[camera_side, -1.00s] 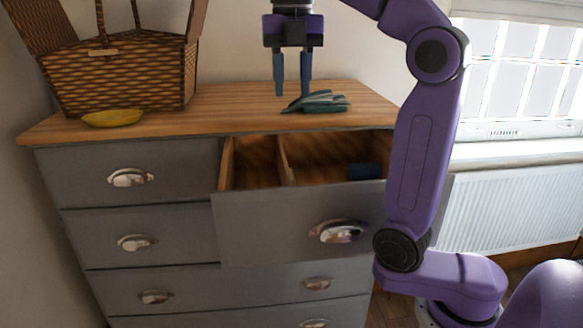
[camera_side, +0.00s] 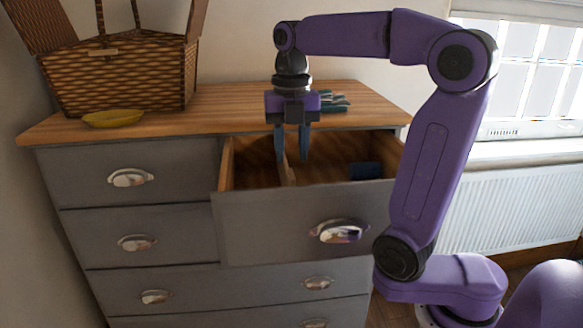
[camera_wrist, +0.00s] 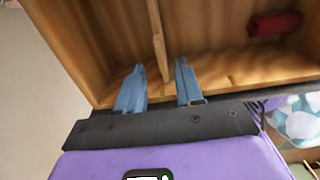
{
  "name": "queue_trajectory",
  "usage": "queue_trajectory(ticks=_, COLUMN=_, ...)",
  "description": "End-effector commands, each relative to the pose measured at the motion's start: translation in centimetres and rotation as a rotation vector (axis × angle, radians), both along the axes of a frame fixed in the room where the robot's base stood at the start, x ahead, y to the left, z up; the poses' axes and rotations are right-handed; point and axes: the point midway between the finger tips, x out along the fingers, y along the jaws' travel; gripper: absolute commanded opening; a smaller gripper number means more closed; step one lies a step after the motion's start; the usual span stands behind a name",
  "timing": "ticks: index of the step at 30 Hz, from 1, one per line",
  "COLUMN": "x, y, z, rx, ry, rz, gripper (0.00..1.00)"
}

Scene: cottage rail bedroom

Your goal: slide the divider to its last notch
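The open top-right drawer (camera_side: 300,228) holds a thin wooden divider (camera_side: 289,174), standing left of the drawer's middle in the side view. My gripper (camera_side: 292,158) points down into the drawer over the divider. In the wrist view my gripper (camera_wrist: 160,80) is open, with one blue finger on each side of the divider (camera_wrist: 158,40) and a gap on both sides. The divider's near end meets the drawer wall (camera_wrist: 225,72) between the fingers. Small dark marks show along that wall to the right; I cannot tell whether they are notches.
A dark blue item (camera_side: 364,171) lies at the drawer's right; a red roll (camera_wrist: 274,23) lies there in the wrist view.

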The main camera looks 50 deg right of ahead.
Motion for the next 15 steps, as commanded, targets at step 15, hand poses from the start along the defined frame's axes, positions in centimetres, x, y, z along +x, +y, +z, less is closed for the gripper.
queue_trajectory(ticks=15, x=0.0, y=0.0, z=-4.5, rx=0.000, ry=0.001, rz=0.000, gripper=0.36)
